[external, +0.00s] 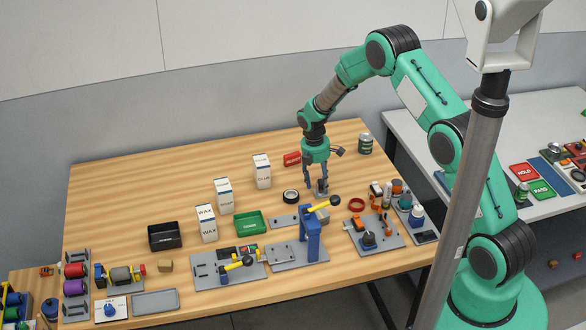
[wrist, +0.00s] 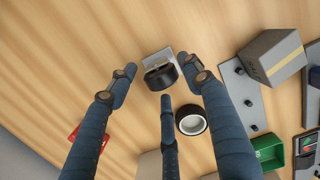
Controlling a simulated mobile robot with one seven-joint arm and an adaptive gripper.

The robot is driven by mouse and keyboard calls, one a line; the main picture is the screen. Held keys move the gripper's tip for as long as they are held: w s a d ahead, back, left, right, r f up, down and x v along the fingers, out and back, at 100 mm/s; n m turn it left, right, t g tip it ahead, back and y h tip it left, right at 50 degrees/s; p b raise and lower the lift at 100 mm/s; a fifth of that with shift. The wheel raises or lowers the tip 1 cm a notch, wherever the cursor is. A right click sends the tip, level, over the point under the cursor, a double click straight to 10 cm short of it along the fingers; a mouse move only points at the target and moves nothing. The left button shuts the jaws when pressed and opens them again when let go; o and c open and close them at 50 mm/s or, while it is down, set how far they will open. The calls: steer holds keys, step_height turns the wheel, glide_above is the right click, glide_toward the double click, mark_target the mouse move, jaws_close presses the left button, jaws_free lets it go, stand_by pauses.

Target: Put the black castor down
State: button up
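The black castor (wrist: 160,77), a dark wheel with a pale grey mounting plate, shows in the wrist view just beyond my fingertips. It appears to rest on the wooden table (external: 120,205). My gripper (wrist: 158,75) has three blue-grey fingers, spread apart, with bare gaps between the fingertips and the castor. In the external view my gripper (external: 317,187) points down over the right part of the table, and the castor (external: 322,188) is partly hidden by the fingers. I cannot tell the exact height of the fingertips over the table.
A black ring-shaped roll (external: 291,197) lies close to the left of my gripper. A red item (external: 292,159) is behind it, and a blue post with a yellow handle (external: 310,235) stands in front. The back left of the table is clear.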

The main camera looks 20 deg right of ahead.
steer(key=shift+r, duration=0.1)
step_height(320, 180, up, 12)
steer(key=a, duration=0.1)
steer(key=shift+a, duration=0.25)
stand_by(0.4)
steer(key=shift+w, duration=0.1)
stand_by(0.6)
step_height(320, 180, up, 17)
steer(key=m+t, duration=0.1)
steer(key=m, duration=0.4)
glide_above(315, 192)
steer(key=s+d, duration=0.6)
steer(key=s+d+r+m+t+y, duration=0.15)
steer(key=s+d+r+m, duration=0.45)
steer(key=s+r, duration=0.6)
steer(key=s+d+r+m+t, duration=0.1)
steer(key=s+d+r+m, duration=0.1)
steer(key=s, duration=0.7)
steer(key=s+d+r+m+t, duration=0.1)
steer(key=s+d+r+m, duration=0.2)
steer(key=s, duration=0.6)
steer(key=s+d+r+m+t, duration=0.1)
steer(key=s+d+r+m, duration=0.2)
steer(key=s, duration=0.7)
steer(key=shift+d+m, duration=0.35)
steer(key=shift+m, duration=0.45)
